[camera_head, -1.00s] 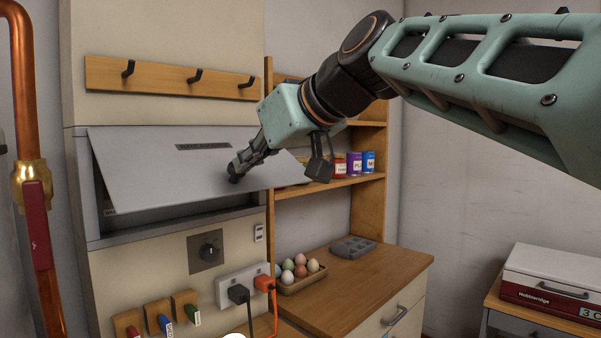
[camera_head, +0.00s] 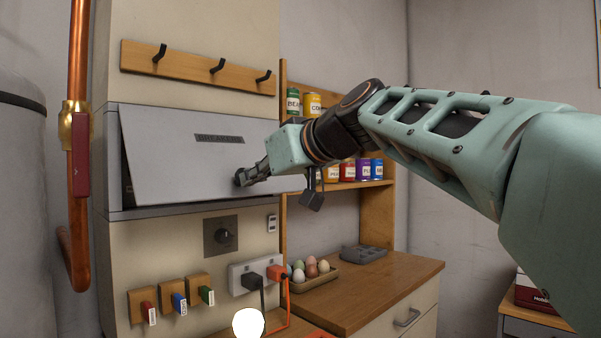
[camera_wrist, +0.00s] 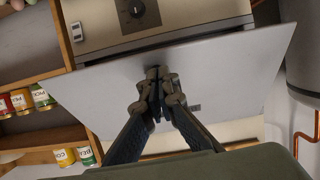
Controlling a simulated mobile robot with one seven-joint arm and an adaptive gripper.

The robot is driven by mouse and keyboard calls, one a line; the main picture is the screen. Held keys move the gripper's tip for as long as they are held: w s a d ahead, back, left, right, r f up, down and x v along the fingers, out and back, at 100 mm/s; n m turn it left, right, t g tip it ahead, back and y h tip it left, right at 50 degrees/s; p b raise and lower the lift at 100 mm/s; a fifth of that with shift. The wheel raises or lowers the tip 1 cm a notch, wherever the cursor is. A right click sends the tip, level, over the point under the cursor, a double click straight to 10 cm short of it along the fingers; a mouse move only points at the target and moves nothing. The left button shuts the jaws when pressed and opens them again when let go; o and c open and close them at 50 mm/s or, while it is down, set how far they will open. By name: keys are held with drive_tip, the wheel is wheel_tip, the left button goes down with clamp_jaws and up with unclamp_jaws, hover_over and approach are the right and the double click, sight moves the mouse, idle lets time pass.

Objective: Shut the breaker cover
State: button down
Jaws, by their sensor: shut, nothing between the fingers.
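The breaker cover (camera_head: 185,155) is a grey panel hinged along its top on the wall box. It hangs tilted slightly outward, with a narrow dark gap (camera_head: 127,170) at its left side, so it is partly open. My gripper (camera_head: 241,179) is shut and empty, its fingertips at the outer face of the cover near the lower right. In the wrist view the cover (camera_wrist: 240,75) appears upside down behind my shut gripper (camera_wrist: 158,78), whose tips appear to touch it near its lower edge. The cover's right end is partly hidden by my arm.
Below the box are a dial (camera_head: 222,236), a socket with plugs (camera_head: 255,272) and several hanging keys (camera_head: 178,299). A hook rail (camera_head: 195,68) is above. Shelves with cans (camera_head: 347,172) stand right. A copper pipe (camera_head: 78,230) runs at left. A counter (camera_head: 370,285) holds an egg tray (camera_head: 318,280).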

sight(241, 196)
drive_tip(key=w+a+f, duration=0.1)
drive_tip(key=w+a+f+b, duration=0.1)
drive_tip(key=f, duration=0.1)
drive_tip(key=w+a+f+b, duration=0.1)
drive_tip(key=shift+a+f, duration=0.1)
drive_tip(key=shift+f, duration=0.25)
drive_tip(key=shift+f+x, duration=0.15)
drive_tip(key=shift+x, duration=1.9)
drive_tip(key=shift+f+x, duration=0.15)
drive_tip(key=shift+x, duration=1.85)
drive_tip(key=shift+s, duration=0.1)
